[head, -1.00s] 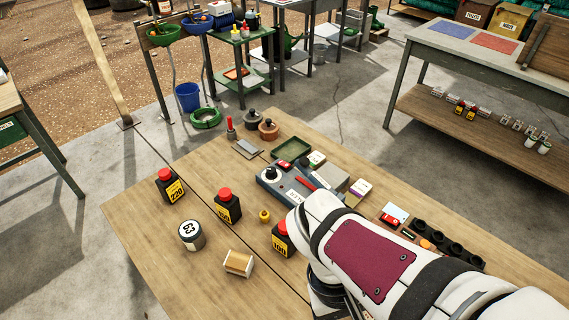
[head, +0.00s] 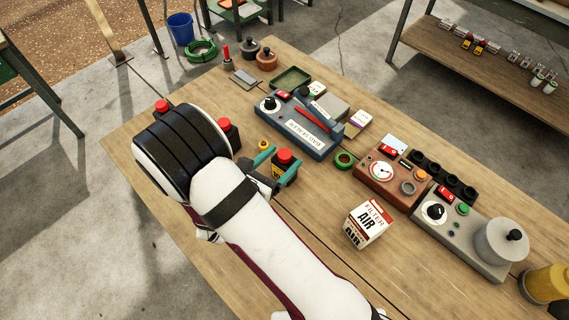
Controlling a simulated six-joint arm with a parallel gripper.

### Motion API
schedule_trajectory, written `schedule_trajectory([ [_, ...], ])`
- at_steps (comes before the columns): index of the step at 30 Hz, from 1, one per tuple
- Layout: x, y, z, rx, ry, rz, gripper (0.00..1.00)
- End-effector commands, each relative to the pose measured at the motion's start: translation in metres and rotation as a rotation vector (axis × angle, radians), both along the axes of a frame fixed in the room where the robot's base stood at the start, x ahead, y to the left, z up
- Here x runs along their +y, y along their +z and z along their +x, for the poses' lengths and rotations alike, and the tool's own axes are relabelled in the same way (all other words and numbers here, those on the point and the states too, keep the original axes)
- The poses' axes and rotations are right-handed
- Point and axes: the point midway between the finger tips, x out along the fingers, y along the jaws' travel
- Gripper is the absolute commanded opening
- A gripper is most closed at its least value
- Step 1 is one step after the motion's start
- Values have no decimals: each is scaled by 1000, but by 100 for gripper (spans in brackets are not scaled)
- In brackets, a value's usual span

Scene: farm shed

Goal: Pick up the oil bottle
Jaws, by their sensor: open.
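Three black bottles with red caps stand in a row on the wooden bench. The nearest bottle (head: 285,157) is upright, with part of its yellow label showing. My gripper (head: 276,168) is open, with its teal fingers on either side of this bottle. I cannot tell whether they touch it. The middle bottle (head: 229,127) is partly hidden behind my arm. Only the red cap and top of the far-left bottle (head: 162,106) show above my arm. The number labels cannot be read now.
A small yellow item (head: 263,145) sits just left of the gripper. A blue-grey device (head: 300,125) lies behind it, and a green ring (head: 344,160) to its right. An air filter box (head: 367,223) stands nearer on the right. Bare bench (head: 325,205) lies between.

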Motion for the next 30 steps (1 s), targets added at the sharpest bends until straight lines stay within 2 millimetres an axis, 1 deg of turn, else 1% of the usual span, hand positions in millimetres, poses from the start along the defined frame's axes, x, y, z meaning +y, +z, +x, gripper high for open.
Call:
schedule_trajectory([
  [6,-20,-10,34,0,-5,0,77],
  [7,-23,-12,37,0,-5,0,77],
  [10,-26,-14,43,1,-3,1,77],
  [15,-26,-14,44,0,-1,1,77],
  [17,-26,-14,43,0,-1,1,68],
  [18,-25,-14,43,0,-2,0,61],
  [20,-25,-14,43,0,-2,0,50],
  [21,-25,-14,43,0,-2,0,43],
  [23,-25,-14,43,0,-2,0,32],
  [24,-25,-14,43,0,-2,0,25],
  [28,-25,-14,43,0,-2,0,1],
  [30,-25,-14,43,0,-2,0,0],
])
